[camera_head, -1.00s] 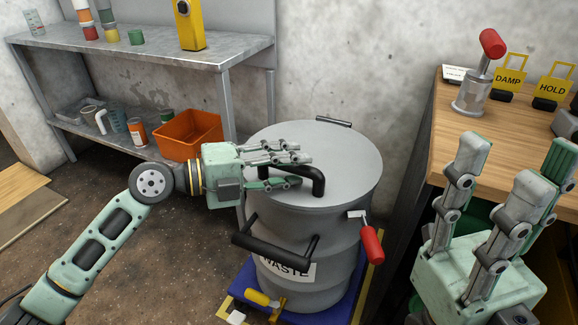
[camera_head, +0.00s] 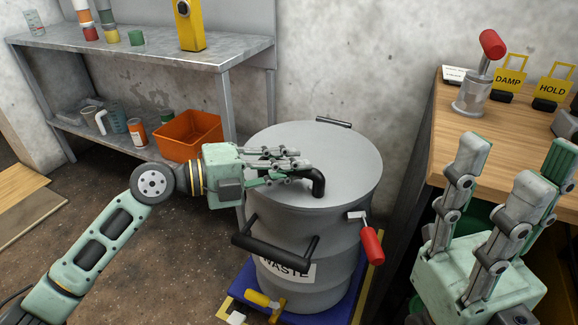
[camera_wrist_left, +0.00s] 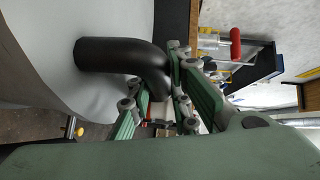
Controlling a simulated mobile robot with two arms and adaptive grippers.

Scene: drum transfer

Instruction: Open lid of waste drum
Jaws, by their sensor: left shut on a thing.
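The grey waste drum (camera_head: 300,235) stands upright with its flat grey lid (camera_head: 345,160) seated on top. A black bent handle (camera_head: 318,183) rises from the lid; it also shows in the left wrist view (camera_wrist_left: 110,52). My left gripper (camera_head: 285,165) reaches in from the left over the lid, its fingers shut around the handle. The fingers hide part of the handle. In the left wrist view the green and grey fingers (camera_wrist_left: 160,95) close on the handle's far part. My right gripper (camera_head: 515,165) is at the lower right, fingers raised and spread, empty and apart from the drum.
A red-handled latch (camera_head: 371,243) hangs on the drum's right side. A black side handle (camera_head: 270,252) juts from its front. The drum stands on a blue pallet (camera_head: 338,312). A wooden workbench (camera_head: 450,130) is at right; a metal shelf (camera_head: 140,58) with an orange bin (camera_head: 188,136) is behind left.

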